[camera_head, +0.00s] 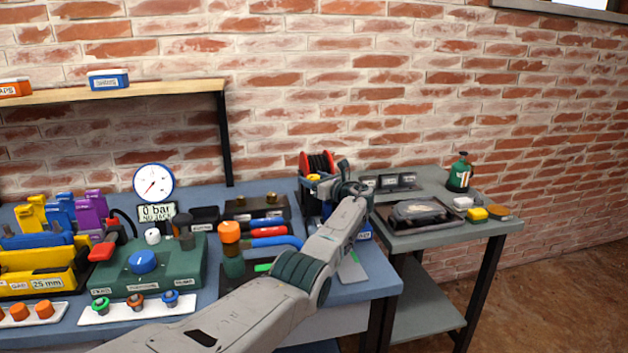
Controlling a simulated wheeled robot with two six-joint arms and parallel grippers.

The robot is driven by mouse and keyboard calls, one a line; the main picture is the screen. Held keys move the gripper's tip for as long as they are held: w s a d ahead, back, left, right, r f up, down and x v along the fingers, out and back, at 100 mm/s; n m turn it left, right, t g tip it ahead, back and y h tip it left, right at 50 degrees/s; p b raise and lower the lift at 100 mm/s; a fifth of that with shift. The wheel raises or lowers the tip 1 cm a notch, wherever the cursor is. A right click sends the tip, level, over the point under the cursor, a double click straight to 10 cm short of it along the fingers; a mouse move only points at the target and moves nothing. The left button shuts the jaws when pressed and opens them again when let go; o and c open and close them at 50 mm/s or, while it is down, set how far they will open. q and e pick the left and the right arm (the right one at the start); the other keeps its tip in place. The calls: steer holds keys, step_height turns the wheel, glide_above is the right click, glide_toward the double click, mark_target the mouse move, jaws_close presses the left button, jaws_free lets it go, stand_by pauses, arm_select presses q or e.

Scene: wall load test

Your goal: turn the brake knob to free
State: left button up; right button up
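A green control box (185,272) stands on the blue bench. It carries a large blue knob (142,262), a small white knob (152,236), a red lever (101,251) and a dark upright knob or post (186,237). The small labels on the box are hard to read, so I cannot tell which part is the brake knob or how it is set. My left arm reaches across the bench from below. My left gripper (348,180) is at the bench's far right end, well right of the green box. Its fingers are too small and dark to read. My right gripper is out of view.
A round gauge (153,183) and a "0 bar" display (157,213) stand behind the box. Yellow blocks (35,275) stand left.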

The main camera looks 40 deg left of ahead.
arm_select(q)
steer(key=shift+d, duration=0.45)
steer(key=s+d, duration=0.2)
steer(key=d, duration=0.7)
steer(key=shift+d+p, duration=0.3)
steer(key=shift+d, duration=0.05)
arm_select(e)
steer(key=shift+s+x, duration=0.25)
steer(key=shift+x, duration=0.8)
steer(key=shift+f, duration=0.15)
